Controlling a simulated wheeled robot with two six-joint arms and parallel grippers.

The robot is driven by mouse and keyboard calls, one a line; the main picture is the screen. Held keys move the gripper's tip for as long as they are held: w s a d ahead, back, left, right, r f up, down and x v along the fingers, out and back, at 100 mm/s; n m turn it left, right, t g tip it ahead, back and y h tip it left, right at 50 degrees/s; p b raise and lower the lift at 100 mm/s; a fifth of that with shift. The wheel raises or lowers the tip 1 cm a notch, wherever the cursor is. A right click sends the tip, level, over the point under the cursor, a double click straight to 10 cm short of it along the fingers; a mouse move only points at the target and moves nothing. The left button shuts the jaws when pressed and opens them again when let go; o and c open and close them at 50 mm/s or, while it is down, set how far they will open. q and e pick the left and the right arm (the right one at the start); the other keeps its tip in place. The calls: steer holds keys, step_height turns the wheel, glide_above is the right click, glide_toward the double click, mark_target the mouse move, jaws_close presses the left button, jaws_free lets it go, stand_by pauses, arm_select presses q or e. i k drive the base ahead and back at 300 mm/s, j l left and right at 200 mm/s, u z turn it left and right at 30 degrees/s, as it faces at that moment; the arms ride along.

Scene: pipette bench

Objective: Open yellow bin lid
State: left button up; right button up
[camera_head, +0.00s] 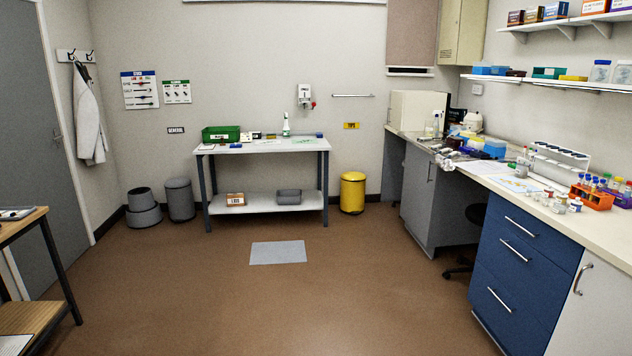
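The yellow bin (352,193) stands on the floor against the back wall, just right of the white bench and below a yellow wall label. It is a round upright bin with a domed yellow lid (353,176) that looks shut. It is far across the room from my viewpoint. Neither of my grippers shows in the view.
A white bench (264,146) with a lower shelf stands left of the bin. A long counter with blue drawers (521,255) runs along the right. A grey mat (278,252) lies on the brown floor. A wooden table (30,262) is at left. The middle floor is clear.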

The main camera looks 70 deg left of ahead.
mark_target(354, 176)
steer(key=u, duration=2.1)
steer(key=i, duration=6.45)
steer(key=i+u, duration=0.15)
steer(key=i, duration=0.3)
steer(key=i+l+u, duration=0.1)
steer(key=i, duration=0.35)
steer(key=i+l+u, duration=0.15)
steer(key=i, duration=0.35)
